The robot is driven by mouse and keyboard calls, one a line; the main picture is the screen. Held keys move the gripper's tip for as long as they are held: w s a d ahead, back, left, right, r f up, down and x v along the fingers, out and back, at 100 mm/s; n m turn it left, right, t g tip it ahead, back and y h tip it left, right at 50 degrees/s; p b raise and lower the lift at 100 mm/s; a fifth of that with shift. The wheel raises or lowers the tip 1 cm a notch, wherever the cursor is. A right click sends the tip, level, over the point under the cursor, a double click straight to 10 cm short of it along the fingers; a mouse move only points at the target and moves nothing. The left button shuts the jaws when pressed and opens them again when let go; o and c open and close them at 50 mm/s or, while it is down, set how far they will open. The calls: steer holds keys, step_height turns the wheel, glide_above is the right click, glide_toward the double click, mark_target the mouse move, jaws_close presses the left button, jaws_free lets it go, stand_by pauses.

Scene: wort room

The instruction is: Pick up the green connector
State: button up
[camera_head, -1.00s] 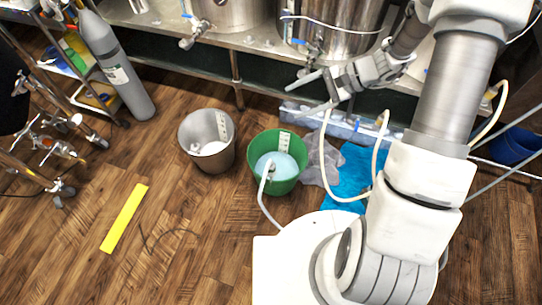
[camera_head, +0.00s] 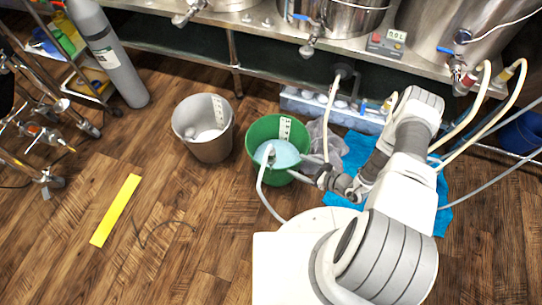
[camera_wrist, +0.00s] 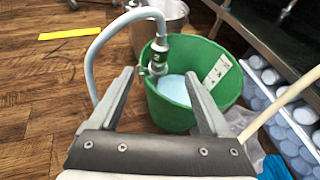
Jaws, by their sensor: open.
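The connector is a grey metal fitting with a green band (camera_wrist: 157,58) on the end of a grey hose (camera_wrist: 96,62). It stands at the rim of the green bucket (camera_wrist: 172,113), over pale blue liquid. In the head view the hose end (camera_head: 267,155) lies in the green bucket (camera_head: 252,168), and the connector's details are too small to tell. My gripper (camera_wrist: 157,78) is open and empty, its two fingers pointing toward the bucket, with the connector ahead between them and apart from them. In the head view my gripper (camera_head: 312,178) is just right of the bucket.
A metal bucket (camera_head: 210,150) stands left of the green one. A crate of bottles (camera_head: 308,104) and a blue cloth (camera_head: 352,148) lie to the right. The kettle bench edge (camera_head: 262,36) is behind. A yellow strip (camera_head: 115,210) lies on open floor at left.

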mark_target(274, 157)
steer(key=b+x, duration=0.1)
steer(key=x, duration=0.2)
steer(key=f+b+x, duration=0.1)
steer(key=x, duration=0.3)
steer(key=b+x, duration=0.2)
steer(key=x, duration=0.2)
steer(key=shift+s+f, duration=0.2)
steer(key=b+x, duration=0.3)
steer(key=x, duration=0.3)
steer(key=shift+w, duration=0.3)
steer(key=shift+r, duration=0.15)
jaws_close()
